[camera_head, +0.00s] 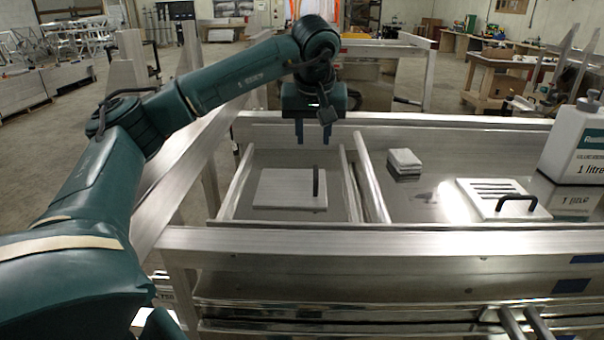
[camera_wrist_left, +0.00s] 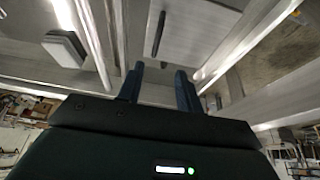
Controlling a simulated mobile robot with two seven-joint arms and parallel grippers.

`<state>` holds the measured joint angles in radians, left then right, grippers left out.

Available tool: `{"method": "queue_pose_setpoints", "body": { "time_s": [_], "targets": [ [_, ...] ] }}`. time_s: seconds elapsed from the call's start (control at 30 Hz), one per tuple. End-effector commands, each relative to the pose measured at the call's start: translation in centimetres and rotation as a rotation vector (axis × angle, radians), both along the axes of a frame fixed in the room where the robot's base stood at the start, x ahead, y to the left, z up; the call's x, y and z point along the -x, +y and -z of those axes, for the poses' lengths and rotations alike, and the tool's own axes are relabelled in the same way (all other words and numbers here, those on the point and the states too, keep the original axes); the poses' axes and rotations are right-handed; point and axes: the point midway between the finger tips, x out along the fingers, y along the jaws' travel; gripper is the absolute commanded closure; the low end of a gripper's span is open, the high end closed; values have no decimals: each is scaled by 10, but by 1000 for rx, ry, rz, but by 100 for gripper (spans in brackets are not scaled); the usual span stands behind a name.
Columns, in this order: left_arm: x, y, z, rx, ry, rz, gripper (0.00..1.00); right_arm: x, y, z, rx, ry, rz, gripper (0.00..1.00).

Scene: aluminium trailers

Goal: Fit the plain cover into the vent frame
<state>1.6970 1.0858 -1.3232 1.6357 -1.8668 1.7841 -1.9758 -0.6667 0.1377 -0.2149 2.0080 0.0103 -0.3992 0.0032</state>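The plain cover (camera_head: 278,189) is a pale square plate with an upright black handle (camera_head: 316,182) near its right edge. It lies flat in the left bay of the metal bench, between aluminium bars. It also shows in the wrist view (camera_wrist_left: 200,32). My left gripper (camera_head: 313,133) hangs above and behind the cover, fingers down, apart and empty; the wrist view shows the same open fingers (camera_wrist_left: 160,88). A slotted cover (camera_head: 482,203) with a black handle lies farther right. I cannot tell which part is the vent frame. My right gripper is not in view.
Aluminium bars (camera_head: 373,185) divide the bench, and a raised rail (camera_head: 400,242) runs along its front. A small pale stack of blocks (camera_head: 404,162) and a white one-litre bottle (camera_head: 577,145) stand on the right. Bare metal lies between the stack and the slotted cover.

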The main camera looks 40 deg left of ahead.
Motion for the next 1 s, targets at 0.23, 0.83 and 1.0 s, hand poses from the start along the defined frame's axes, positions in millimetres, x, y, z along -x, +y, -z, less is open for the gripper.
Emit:
{"method": "queue_pose_setpoints", "body": {
  "time_s": [0.23,0.83,1.0],
  "targets": [
    [-13,10,40,-2,7,0,64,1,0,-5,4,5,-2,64],
    [-36,22,107,-4,6,0,64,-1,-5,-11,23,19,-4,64],
    [-39,26,119,-3,4,0,64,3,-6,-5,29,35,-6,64]
  ]
}}
